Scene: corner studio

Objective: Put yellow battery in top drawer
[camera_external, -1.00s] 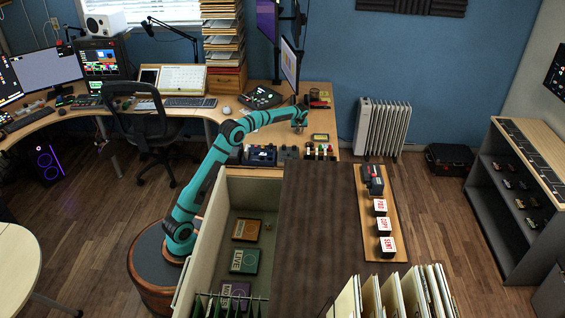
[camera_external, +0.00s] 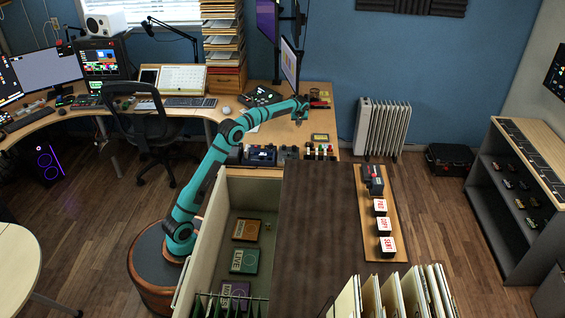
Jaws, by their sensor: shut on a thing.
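My gripper (camera_external: 299,121) is over the right end of the wooden desk (camera_external: 290,136), pointing down. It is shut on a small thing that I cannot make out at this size. I cannot pick out the yellow battery for certain. A row of small items with red, yellow and dark parts (camera_external: 319,151) stands at the desk's front edge, below and right of my gripper. An open drawer (camera_external: 209,222) is in the cabinet at the front. Labelled boxes (camera_external: 244,260) and a tiny yellowish item (camera_external: 268,225) lie inside it.
Dark devices (camera_external: 261,155) stand on the desk's front edge, between my gripper and the drawer. Monitors (camera_external: 289,62) rise behind my gripper. The dark cabinet top (camera_external: 318,225) is largely bare. Folders (camera_external: 395,297) stand at its front, and labelled blocks (camera_external: 384,226) sit on a board at right.

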